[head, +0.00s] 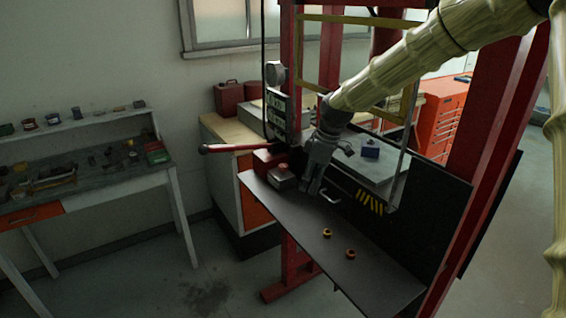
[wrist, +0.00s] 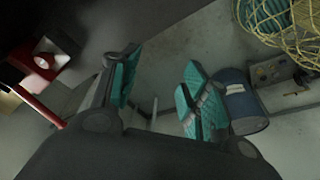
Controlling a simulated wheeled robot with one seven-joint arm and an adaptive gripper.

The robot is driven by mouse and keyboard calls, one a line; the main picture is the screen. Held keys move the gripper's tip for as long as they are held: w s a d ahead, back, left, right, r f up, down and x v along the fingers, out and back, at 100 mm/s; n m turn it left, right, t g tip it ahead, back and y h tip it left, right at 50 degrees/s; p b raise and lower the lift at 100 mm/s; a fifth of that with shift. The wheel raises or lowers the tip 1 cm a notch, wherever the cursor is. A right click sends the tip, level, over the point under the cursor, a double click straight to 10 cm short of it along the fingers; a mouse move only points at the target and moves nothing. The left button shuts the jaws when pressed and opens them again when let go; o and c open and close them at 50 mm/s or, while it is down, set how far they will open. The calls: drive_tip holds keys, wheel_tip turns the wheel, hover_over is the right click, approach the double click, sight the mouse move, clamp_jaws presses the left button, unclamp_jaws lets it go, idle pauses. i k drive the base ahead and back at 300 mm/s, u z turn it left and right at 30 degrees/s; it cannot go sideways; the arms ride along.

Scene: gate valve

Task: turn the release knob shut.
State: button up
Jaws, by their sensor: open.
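My gripper (head: 309,187) hangs from the arm above the dark shelf of the red press frame, close to the right of a small red pump unit (head: 264,160). In the wrist view its two teal-padded fingers (wrist: 158,90) stand apart with nothing between them. The red unit shows at the wrist view's left edge (wrist: 38,83), outside the fingers. A small pale round part with red on it (wrist: 43,61) sits there and may be the release knob; I cannot tell for sure. A long red lever (head: 232,147) sticks out left from the unit.
Two small yellow-and-red rings or caps (head: 327,233) (head: 350,254) lie on the dark shelf (head: 375,283). The red frame post (head: 462,130) stands right. A workbench (head: 85,180) with small items stands left. A blue bin (wrist: 240,102) shows in the wrist view.

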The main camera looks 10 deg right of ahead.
sight(282, 167)
drive_tip(key=i, duration=1)
